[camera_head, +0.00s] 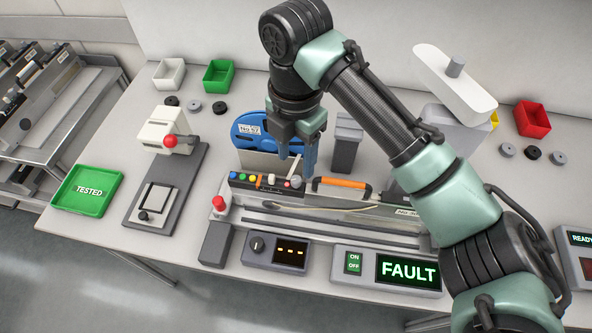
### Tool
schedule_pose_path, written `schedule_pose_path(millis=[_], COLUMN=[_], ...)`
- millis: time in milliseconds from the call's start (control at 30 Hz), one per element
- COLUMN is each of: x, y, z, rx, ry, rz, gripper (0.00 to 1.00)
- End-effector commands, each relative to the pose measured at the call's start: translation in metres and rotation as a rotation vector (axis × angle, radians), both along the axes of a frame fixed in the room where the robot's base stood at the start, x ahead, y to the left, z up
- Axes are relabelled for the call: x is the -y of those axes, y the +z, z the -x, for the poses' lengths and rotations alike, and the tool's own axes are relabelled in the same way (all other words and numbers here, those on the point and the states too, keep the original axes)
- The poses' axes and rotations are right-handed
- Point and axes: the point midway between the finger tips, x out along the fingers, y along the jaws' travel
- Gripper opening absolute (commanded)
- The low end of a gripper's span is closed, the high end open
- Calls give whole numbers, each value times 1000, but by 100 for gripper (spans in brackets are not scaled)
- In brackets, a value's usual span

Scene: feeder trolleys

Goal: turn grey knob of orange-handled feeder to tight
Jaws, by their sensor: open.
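The feeder (325,212) with the orange handle (342,184) lies across the middle of the bench. A row of small coloured buttons sits on its left part, and a small grey round part (297,181), perhaps the grey knob, is at the row's right end. My gripper (297,165) points down just above this spot, its jaws apart and nothing visible between them. I cannot tell whether a fingertip touches the grey part. A blue reel (248,131) with a white label stands behind the feeder, partly hidden by my gripper.
Front panels include a dial box (258,245) and a display reading FAULT (408,270). A red-knobbed press (165,185) and green TESTED tray (88,191) stand left. A grey block (346,145) rises behind. Loose discs and small bins lie at the back. My arm covers the feeder's right end.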

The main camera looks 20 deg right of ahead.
Motion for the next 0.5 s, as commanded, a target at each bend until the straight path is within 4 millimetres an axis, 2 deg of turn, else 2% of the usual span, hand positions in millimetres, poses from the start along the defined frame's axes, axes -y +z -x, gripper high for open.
schedule_pose_path(millis=[200, 333, 500], x=[0, 0, 1], y=[-39, -53, -60], z=[1, 0, 0], rx=[-1, 0, 2], ry=[-1, -2, -2], rz=[0, 0, 0], gripper=[56, 56, 56])
